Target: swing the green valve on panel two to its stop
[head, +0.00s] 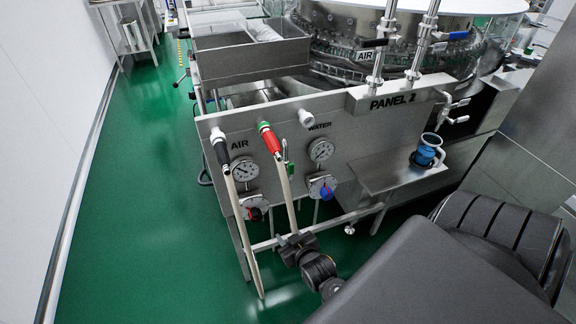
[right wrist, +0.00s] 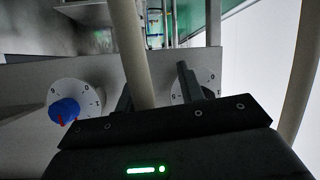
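Panel two (head: 375,103) is a steel board with an air gauge (head: 244,169) and a water gauge (head: 321,150). A small green part (head: 285,149), which looks like the green valve, sits between the gauges, partly behind a pale hose; its handle position is unclear. My right gripper (head: 288,243) is low in front of the panel, below the green part and apart from it. In the right wrist view its dark fingers (right wrist: 157,92) stand apart, with the pale hose (right wrist: 133,45) passing at them; whether it touches is unclear. My left gripper is out of view.
A blue knob (head: 327,192) and a red knob (head: 255,213) sit below the gauges. Hoses hang from a black nozzle (head: 221,150) and a red nozzle (head: 269,141). A steel shelf (head: 385,172) bears a blue cup (head: 428,150). Green floor (head: 140,220) is clear at left.

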